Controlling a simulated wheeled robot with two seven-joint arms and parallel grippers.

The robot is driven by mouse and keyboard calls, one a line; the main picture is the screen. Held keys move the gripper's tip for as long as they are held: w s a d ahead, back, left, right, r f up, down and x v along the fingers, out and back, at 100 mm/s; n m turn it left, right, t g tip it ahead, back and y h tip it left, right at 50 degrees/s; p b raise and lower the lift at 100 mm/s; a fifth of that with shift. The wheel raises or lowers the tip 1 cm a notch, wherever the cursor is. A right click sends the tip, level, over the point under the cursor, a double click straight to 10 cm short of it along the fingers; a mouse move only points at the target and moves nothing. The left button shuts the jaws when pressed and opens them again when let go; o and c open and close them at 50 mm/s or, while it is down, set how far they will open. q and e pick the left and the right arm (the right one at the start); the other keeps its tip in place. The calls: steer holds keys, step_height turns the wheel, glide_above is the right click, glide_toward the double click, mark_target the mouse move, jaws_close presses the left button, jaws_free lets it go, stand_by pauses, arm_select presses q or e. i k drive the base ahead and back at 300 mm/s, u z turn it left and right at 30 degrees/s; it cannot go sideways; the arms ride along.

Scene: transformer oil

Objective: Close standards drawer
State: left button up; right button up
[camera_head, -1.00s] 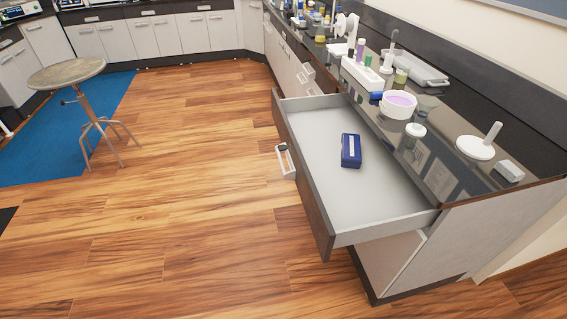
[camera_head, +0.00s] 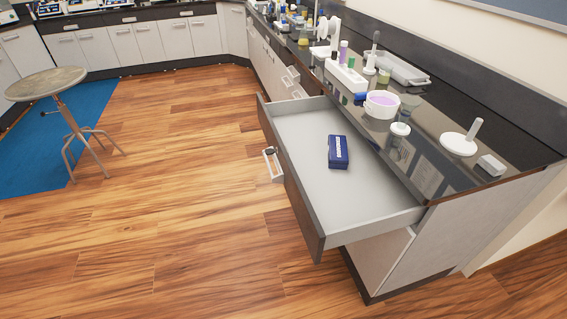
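The drawer (camera_head: 330,192) is pulled far out of the lab counter on the right, its grey inside showing. Its dark front panel (camera_head: 290,180) faces left, towards the open floor. A pale handle (camera_head: 272,164) sticks out from the middle of the front. A dark blue box with a white label (camera_head: 338,152) lies in the drawer. Neither of my grippers shows in the head view.
The dark glossy countertop (camera_head: 455,185) carries a bowl of purple liquid (camera_head: 382,104), a white stand (camera_head: 460,143) and several bottles. The wooden floor (camera_head: 170,200) left of the drawer is clear.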

mark_target(332, 208)
steer(key=u, duration=0.7)
steer(key=i, duration=0.7)
steer(key=z, duration=2.05)
